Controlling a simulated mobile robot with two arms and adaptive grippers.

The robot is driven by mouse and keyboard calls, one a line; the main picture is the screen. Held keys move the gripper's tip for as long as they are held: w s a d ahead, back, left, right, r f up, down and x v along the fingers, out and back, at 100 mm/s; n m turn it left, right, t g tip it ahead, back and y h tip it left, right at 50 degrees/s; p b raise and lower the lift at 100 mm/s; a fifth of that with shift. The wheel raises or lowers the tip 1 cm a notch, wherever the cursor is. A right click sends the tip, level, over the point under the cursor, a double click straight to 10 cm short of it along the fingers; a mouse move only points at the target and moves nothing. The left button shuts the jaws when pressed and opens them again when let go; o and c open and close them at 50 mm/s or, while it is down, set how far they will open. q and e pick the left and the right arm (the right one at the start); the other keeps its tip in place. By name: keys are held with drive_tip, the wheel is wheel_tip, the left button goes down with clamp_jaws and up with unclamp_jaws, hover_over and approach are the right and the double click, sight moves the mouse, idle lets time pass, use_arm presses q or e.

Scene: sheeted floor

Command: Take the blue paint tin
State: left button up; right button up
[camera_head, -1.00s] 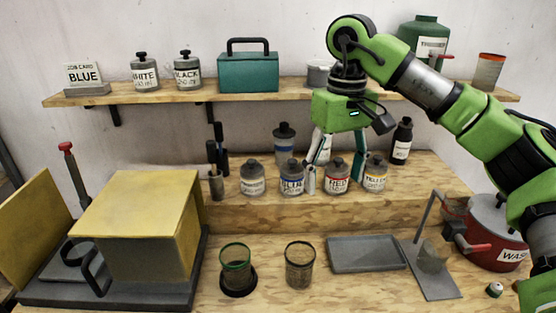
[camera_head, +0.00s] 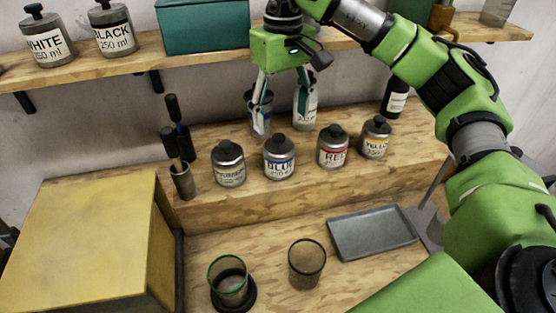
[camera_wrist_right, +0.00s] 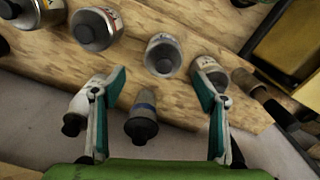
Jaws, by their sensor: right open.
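The blue paint tin (camera_head: 279,160), grey with a dark cap and a blue-striped "BLUE" label, stands upright on the raised wooden step between a grey-labelled tin (camera_head: 229,165) and the red tin (camera_head: 332,149). My right gripper (camera_head: 282,128) is open and empty, pointing down just behind the blue tin, fingertips apart. In the right wrist view the blue tin (camera_wrist_right: 163,56) is ahead of and between the open fingers (camera_wrist_right: 160,86), not touching them. A blue-banded bottle (camera_wrist_right: 142,118) lies between the fingers in that view. My left gripper is not in view.
The yellow tin (camera_head: 375,138) stands right of the red one. A white-labelled bottle (camera_wrist_right: 80,105) is near one finger. Brushes in a holder (camera_head: 182,180) stand left.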

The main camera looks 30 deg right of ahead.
sight(278, 145)
drive_tip(key=f, duration=0.4)
drive_tip(key=shift+w+p, duration=0.3)
drive_tip(key=shift+f, duration=0.1)
drive_tip(key=shift+s+f, duration=0.1)
drive_tip(key=shift+f, duration=0.1)
drive_tip(key=f+p, duration=0.1)
drive_tip(key=f, duration=0.2)
drive_tip(key=f+p, duration=0.1)
drive_tip(key=shift+a+f+p, duration=0.3)
drive_tip(key=shift+a+f, duration=0.05)
drive_tip(key=shift+f, duration=0.05)
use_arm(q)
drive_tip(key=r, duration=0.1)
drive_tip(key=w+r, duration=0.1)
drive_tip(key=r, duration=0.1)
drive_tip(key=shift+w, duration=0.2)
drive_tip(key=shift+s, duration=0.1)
use_arm(e)
drive_tip(key=c, duration=1.5)
